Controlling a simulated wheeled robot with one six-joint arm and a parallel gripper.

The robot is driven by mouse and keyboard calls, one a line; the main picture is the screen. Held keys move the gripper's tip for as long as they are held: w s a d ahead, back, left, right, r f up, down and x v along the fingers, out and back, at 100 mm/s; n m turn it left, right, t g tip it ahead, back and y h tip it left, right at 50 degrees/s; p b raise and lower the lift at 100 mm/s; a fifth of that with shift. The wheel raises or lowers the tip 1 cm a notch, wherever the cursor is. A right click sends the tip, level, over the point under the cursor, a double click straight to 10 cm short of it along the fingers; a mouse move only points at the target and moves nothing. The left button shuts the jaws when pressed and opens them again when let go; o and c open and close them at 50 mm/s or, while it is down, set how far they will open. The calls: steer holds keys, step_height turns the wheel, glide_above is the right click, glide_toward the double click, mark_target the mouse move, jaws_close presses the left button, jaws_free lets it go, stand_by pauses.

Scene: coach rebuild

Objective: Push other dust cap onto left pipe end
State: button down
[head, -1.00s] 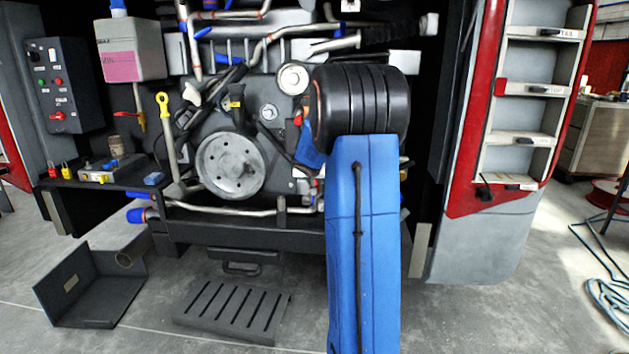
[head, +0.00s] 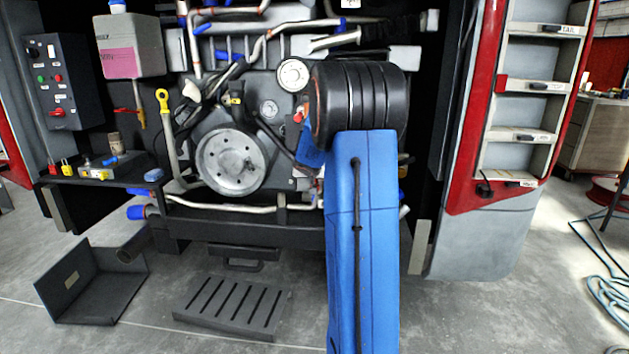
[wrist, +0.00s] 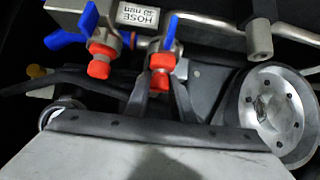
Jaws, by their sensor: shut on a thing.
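In the wrist view my gripper (wrist: 163,92) reaches up from the bottom edge, its two grey fingers shut on a red dust cap (wrist: 160,82). This cap is in line with a pipe end under a valve with a blue handle (wrist: 171,27). I cannot tell whether it is fully seated. Another red dust cap (wrist: 98,66) sits on the pipe end to its left in this view, under a second valve with a blue handle (wrist: 66,40). In the head view my blue and black arm hides the gripper.
A grey pulley disc (wrist: 270,108) is right of the fingers; it also shows in the head view (head: 232,162). A label reading HOSE (wrist: 138,14) appears upside down. A slotted plate (head: 232,305) and an angled panel (head: 85,290) lie on the floor.

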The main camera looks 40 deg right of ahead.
steer(key=shift+f, duration=0.6)
stand_by(0.3)
steer(key=c, duration=1.4)
jaws_free()
steer(key=shift+c, duration=0.2)
steer(key=shift+o, duration=0.3)
steer(key=o, duration=0.3)
steer(key=shift+o, duration=0.2)
steer(key=v, duration=0.8)
steer(key=shift+r, duration=0.1)
steer(key=v, duration=1.7)
